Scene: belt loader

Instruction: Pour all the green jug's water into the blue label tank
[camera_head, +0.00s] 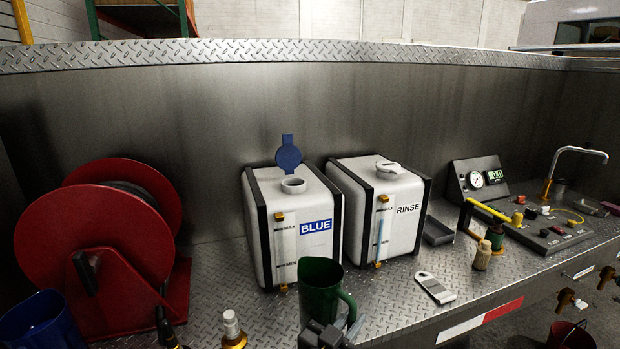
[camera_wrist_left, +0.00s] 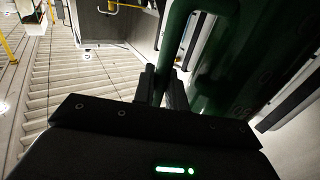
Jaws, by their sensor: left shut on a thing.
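The white tank with the BLUE label (camera_head: 317,245) stands on the metal deck against the back wall. Its blue cap (camera_head: 288,153) is flipped up and its round filler neck (camera_head: 293,185) is open. The green jug (camera_head: 318,285) is upright in front of this tank, low in the head view and apart from the neck. My left gripper (camera_head: 332,333) is shut on the jug's handle; the left wrist view shows the handle (camera_wrist_left: 163,60) between the fingers (camera_wrist_left: 160,90). The water inside the jug cannot be seen. My right gripper is not in view.
The RINSE tank (camera_head: 405,235), its white lid closed, stands just right. A red hose reel (camera_head: 95,245) and a blue container (camera_head: 42,322) are at left. A brass-based fitting (camera_head: 232,330), grey scraper-like tool (camera_head: 435,288), gauge panel (camera_head: 480,180) and tap (camera_head: 570,152) also show.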

